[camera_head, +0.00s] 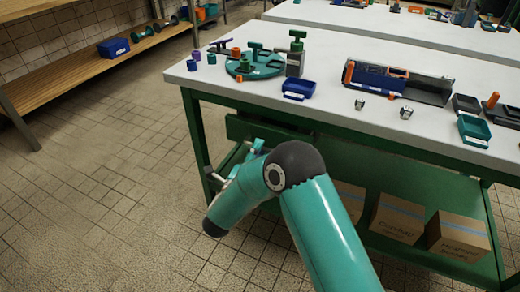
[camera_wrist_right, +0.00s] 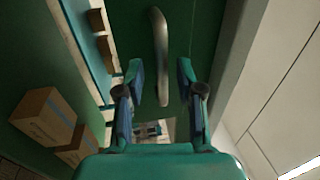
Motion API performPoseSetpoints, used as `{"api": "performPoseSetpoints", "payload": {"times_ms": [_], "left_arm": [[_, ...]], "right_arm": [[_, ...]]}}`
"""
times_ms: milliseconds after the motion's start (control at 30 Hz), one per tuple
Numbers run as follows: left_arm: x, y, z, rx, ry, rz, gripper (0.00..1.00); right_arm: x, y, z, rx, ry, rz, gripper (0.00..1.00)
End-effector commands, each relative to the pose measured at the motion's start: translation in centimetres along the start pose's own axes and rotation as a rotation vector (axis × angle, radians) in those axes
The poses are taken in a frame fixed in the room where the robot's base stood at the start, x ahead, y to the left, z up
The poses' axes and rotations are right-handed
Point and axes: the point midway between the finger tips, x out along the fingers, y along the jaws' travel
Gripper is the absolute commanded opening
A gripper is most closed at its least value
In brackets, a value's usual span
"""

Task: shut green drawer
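The green drawer (camera_head: 240,128) is under the left end of the white-topped workbench, partly hidden behind my right arm. I cannot tell how far it stands out. In the right wrist view, its dark green front (camera_wrist_right: 205,25) carries a curved grey handle (camera_wrist_right: 160,50). My right gripper (camera_wrist_right: 158,75) is open, with the handle between the lines of its two fingers. I cannot tell whether they touch it. In the head view the right gripper (camera_head: 256,146) is small and partly hidden by my arm, close to the drawer. My left gripper is not in view.
The workbench top (camera_head: 330,108) holds a teal round fixture (camera_head: 255,66), blue bins and a long tool tray (camera_head: 400,80). Cardboard boxes (camera_head: 400,217) sit on its lower shelf. A wooden shelf (camera_head: 75,75) stands at the left wall. The tiled floor between is clear.

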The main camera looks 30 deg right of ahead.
Motion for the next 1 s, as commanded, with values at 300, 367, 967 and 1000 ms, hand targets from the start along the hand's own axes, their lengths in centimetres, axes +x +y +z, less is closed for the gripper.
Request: {"api": "performPoseSetpoints", "payload": {"times_ms": [300,367,967,1000], "left_arm": [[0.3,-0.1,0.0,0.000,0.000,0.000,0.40],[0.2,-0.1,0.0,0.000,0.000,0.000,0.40],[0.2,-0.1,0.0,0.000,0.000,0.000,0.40],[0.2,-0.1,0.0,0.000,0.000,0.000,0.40]], "right_arm": [[1.8,-0.1,0.0,0.000,0.000,-0.001,0.37],[1.8,-0.1,0.0,0.000,-0.001,-0.001,0.37],[1.7,0.0,0.0,-0.002,-0.001,0.001,0.00],[1.6,0.1,0.0,-0.002,-0.001,0.001,0.00]]}}
